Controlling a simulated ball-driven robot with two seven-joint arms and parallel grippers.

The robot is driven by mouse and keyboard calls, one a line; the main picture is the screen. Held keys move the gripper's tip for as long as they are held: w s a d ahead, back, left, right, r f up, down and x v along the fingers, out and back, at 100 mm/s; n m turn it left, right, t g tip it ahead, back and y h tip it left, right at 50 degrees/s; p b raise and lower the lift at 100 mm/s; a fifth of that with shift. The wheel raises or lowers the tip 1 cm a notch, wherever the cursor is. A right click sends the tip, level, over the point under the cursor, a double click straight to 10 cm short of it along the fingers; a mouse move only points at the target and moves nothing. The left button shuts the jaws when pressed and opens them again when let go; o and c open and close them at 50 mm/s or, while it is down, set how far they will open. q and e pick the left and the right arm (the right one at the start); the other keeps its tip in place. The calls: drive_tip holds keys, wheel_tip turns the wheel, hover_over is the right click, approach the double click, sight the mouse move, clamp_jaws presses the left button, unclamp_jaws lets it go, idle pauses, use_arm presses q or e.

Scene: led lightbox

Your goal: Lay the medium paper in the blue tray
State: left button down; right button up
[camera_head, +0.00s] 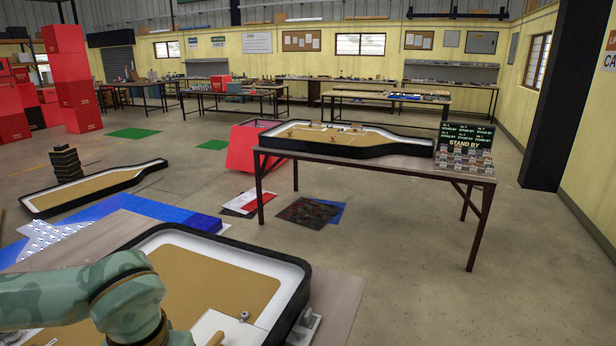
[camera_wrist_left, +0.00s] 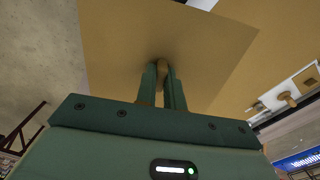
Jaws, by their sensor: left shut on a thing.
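In the left wrist view my left gripper (camera_wrist_left: 164,88) is shut on a small tan wooden knob (camera_wrist_left: 161,68). The knob stands against a broad flat tan sheet (camera_wrist_left: 130,45) with a straight-cut corner at the right; whether this is the medium paper I cannot tell. In the head view my left arm reaches in at the bottom left, and its fingertips are not clearly visible. My right gripper is not in view.
A black-rimmed, bottle-shaped frame (camera_head: 303,290) with a tan floor fills the near table. A white plate with a metal knob (camera_head: 244,316) lies inside it. A similar frame (camera_head: 400,150) is on the far table beside a "STAND BY" board (camera_head: 464,143). Open floor lies right.

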use_arm(q)
drive_tip(key=shift+r+p, duration=1.9)
drive_tip(key=shift+r, duration=0.6)
drive_tip(key=shift+f, duration=0.1)
